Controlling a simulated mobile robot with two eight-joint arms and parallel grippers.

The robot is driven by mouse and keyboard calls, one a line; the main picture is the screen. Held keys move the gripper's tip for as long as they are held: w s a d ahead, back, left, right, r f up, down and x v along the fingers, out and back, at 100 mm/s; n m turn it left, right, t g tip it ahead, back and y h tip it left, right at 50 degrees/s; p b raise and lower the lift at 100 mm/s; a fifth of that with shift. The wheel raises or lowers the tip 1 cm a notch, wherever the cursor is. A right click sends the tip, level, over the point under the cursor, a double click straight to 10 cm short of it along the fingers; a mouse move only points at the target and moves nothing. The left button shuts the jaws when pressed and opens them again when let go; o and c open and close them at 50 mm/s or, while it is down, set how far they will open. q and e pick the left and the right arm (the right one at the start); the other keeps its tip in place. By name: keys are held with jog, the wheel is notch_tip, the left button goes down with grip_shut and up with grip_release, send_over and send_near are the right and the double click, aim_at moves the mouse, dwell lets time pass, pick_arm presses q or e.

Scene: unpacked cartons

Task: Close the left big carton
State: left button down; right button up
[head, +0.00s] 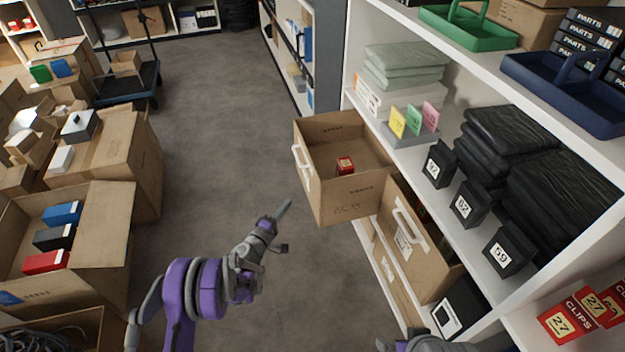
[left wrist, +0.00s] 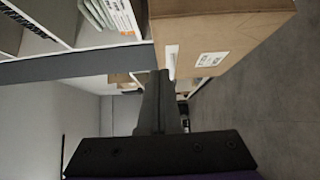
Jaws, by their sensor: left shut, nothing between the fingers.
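The left big carton (head: 345,208) is a brown drawer-like box pulled out of the shelf, open at the top. It has a white handle (head: 301,161) on its front and a small red box (head: 345,165) inside. My left gripper (head: 285,207) is shut and empty, in front of the carton and just left of its lower part, apart from it as far as I can tell. In the left wrist view the shut fingers (left wrist: 160,88) are in front of the carton (left wrist: 222,35), with part of its white handle and label showing.
A second carton (head: 418,245) with a white handle sits in the shelf on the right. Shelves above hold black folded items (head: 510,150) and a navy tray (head: 565,90). Open cartons (head: 105,225) stand on the left. The grey floor (head: 215,140) between is clear.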

pick_arm(q)
jog(key=b, duration=0.1)
send_near(317, 177)
jog(key=w+a, duration=0.1)
jog(key=w, duration=0.2)
jog(key=w+d, duration=0.1)
jog(key=d, duration=0.1)
jog(key=shift+w+d+b, duration=0.35)
jog(key=shift+w+d, duration=0.2)
jog(key=shift+d, duration=0.3)
jog(key=shift+d, duration=0.1)
